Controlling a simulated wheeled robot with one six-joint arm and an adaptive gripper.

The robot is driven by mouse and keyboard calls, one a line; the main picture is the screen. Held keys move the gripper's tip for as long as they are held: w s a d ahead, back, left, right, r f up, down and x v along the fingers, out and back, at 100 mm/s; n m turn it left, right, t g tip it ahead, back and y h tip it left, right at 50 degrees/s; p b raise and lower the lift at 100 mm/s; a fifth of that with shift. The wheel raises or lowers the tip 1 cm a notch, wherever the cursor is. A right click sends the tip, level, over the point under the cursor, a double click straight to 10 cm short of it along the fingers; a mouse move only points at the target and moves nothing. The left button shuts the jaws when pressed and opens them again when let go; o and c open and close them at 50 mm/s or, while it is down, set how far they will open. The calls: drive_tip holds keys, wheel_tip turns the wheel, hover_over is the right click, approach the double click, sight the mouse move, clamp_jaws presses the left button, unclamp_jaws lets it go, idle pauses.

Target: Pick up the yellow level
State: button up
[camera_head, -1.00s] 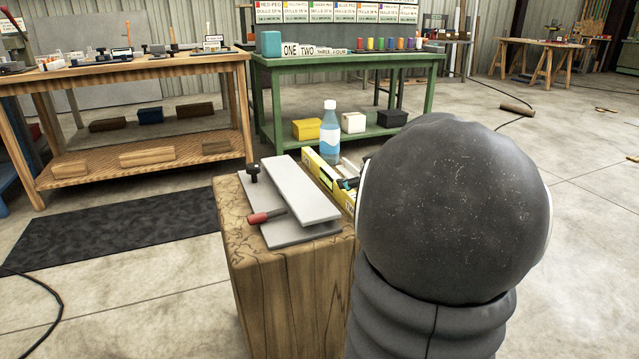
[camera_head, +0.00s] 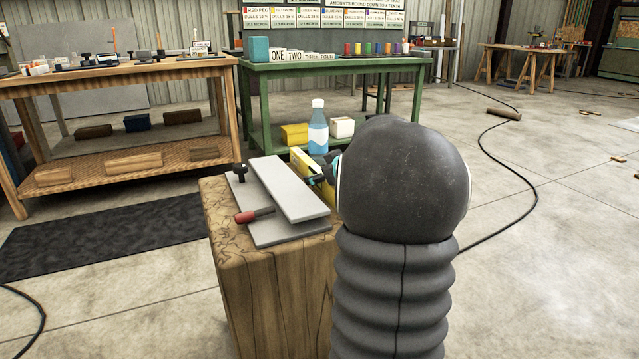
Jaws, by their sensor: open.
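The yellow level (camera_head: 298,158) lies on the wooden block (camera_head: 262,285), behind the grey plates. Only its left part shows; my arm hides the rest. My gripper (camera_head: 319,178) is mostly hidden behind my arm. Its dark tip shows at the level, open. I cannot tell whether it touches the level.
Two stacked grey plates (camera_head: 290,190), a red-handled tool (camera_head: 254,215) and a black knob (camera_head: 240,172) are on the block's near side. A water bottle (camera_head: 318,130) stands behind the level. A green table (camera_head: 340,68) and a wooden bench (camera_head: 120,75) stand beyond.

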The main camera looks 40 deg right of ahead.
clamp_jaws()
idle(0.3)
